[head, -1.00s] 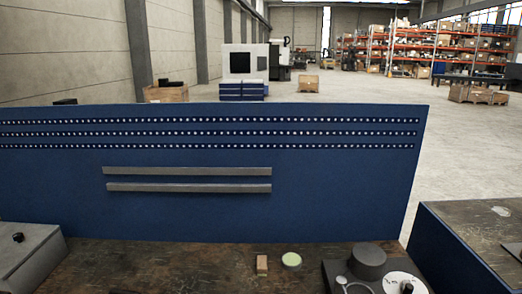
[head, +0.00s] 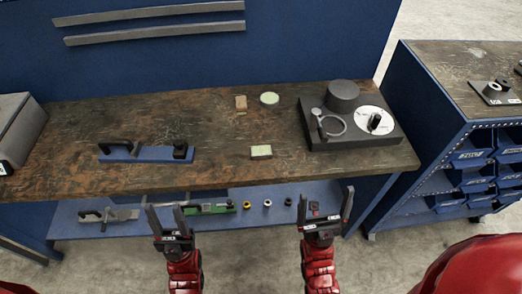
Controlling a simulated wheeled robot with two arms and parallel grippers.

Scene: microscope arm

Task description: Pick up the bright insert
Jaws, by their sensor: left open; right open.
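No part is marked as the bright insert, so I cannot tell for sure which one it is. A pale green round disc (head: 270,98) lies at the back of the brown worktop. A small block with a pale green top (head: 261,152) lies nearer the front edge. A small tan block (head: 241,102) stands left of the disc. My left gripper (head: 165,206) is open and empty, in front of the bench over the lower shelf. My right gripper (head: 326,196) is open and empty, also in front of the bench, right of the green-topped block and apart from it.
A dark fixture plate (head: 385,143) with a cylinder, ring and white dial stands at the right. A blue bar with a black handle (head: 140,155) lies at left, near a grey box (head: 18,130). The lower shelf (head: 75,228) holds several small parts. A blue bin cabinet (head: 420,110) stands right.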

